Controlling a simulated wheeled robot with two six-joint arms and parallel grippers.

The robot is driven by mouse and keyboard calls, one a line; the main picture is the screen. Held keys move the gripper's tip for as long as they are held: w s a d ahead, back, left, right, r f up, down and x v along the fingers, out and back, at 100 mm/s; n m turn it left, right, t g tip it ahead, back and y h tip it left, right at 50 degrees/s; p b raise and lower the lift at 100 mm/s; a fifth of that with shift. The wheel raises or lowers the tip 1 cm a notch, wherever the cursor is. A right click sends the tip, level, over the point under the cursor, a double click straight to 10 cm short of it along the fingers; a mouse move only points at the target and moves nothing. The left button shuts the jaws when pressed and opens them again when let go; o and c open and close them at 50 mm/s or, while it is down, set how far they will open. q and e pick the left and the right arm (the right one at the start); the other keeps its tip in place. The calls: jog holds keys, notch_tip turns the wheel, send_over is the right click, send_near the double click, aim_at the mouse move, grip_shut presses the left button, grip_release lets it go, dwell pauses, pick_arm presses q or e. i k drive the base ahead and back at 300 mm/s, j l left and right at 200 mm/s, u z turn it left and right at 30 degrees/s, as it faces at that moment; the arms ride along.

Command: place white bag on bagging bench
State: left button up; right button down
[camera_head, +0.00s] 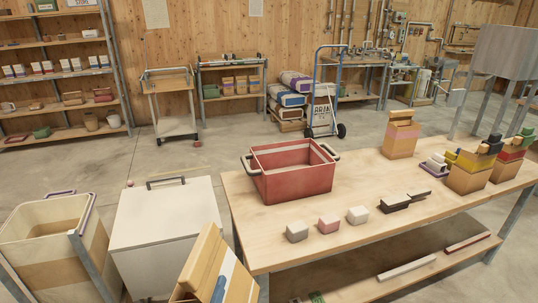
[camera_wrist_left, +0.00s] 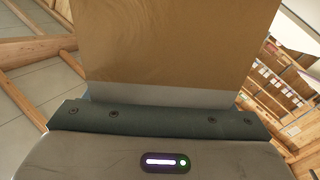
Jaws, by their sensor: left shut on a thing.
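The white bag (camera_head: 206,258), a brown paper bag with a white band, is tilted at the bottom of the head view, in front of the bench's near left corner. Its brown panel (camera_wrist_left: 175,40) and white band fill the upper middle of the left wrist view. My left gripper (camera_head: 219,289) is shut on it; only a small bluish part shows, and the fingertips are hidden. The wooden bagging bench (camera_head: 375,230) stands to the right. My right gripper is not in view.
A red crate (camera_head: 291,180), small blocks (camera_head: 328,224), dark tools (camera_head: 395,204) and several brown bags (camera_head: 400,139) stand on the bench. Bare wood lies along its front edge. A white lidded bin (camera_head: 163,225) and a cream bin (camera_head: 50,235) stand to the left.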

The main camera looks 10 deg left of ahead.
aim_at(399, 178)
jog(key=i+l, duration=0.25)
jog(key=l, duration=0.2)
jog(key=i+l+z, duration=0.15)
jog(key=l, duration=0.3)
jog(key=i+l, duration=0.3)
jog(key=i+l+z, duration=0.1)
jog(key=i+l, duration=0.15)
jog(key=l, duration=0.25)
